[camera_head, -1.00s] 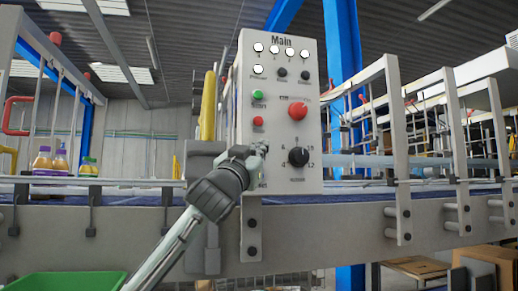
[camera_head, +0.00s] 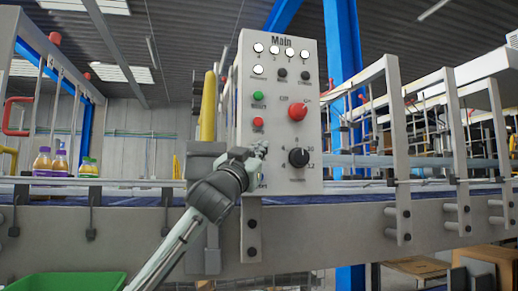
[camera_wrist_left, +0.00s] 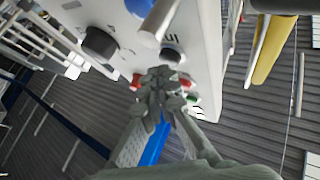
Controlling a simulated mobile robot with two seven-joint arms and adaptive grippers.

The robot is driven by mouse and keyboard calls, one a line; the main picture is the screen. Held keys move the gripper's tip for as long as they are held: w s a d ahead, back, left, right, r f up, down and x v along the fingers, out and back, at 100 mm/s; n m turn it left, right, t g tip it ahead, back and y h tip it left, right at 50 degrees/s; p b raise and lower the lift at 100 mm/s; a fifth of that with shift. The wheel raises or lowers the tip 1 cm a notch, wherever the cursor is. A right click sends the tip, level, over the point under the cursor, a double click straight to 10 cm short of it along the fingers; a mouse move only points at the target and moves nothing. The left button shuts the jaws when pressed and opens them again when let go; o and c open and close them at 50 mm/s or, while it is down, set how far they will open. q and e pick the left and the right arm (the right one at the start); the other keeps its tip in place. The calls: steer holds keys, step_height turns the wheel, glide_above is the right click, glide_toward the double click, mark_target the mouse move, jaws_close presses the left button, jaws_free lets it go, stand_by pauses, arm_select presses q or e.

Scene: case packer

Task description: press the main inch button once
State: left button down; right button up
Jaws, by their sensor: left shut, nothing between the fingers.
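The Main control panel (camera_head: 276,150) is a light grey upright box in the middle of the head view. My left gripper (camera_head: 258,151) is shut and empty, in front of the panel's lower left part, below the red stop button (camera_head: 258,121). In the head view it covers the area left of the black knob (camera_head: 298,157), so the inch button is hidden there. In the left wrist view, a dark round button (camera_wrist_left: 171,54), likely the inch button, sits on the panel just beyond the shut fingertips (camera_wrist_left: 160,78). I cannot tell whether they touch it. My right gripper is out of view.
A green button (camera_head: 257,96) and a large red knob-like button (camera_head: 297,112) are on the same panel. White guard frames (camera_head: 398,130) flank the conveyor on the right. Several bottles (camera_head: 60,161) stand at the left. A green bin (camera_head: 66,285) is below.

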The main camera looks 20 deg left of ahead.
arm_select(q)
steer(key=shift+w+a, duration=0.35)
steer(key=shift+w, duration=0.1)
stand_by(0.7)
stand_by(0.4)
steer(key=shift+s+d, duration=0.55)
steer(key=shift+s, duration=0.2)
steer(key=s+d, duration=0.2)
steer(key=s, duration=0.2)
steer(key=shift+s+d, duration=0.1)
steer(key=shift+d, duration=0.3)
stand_by(0.5)
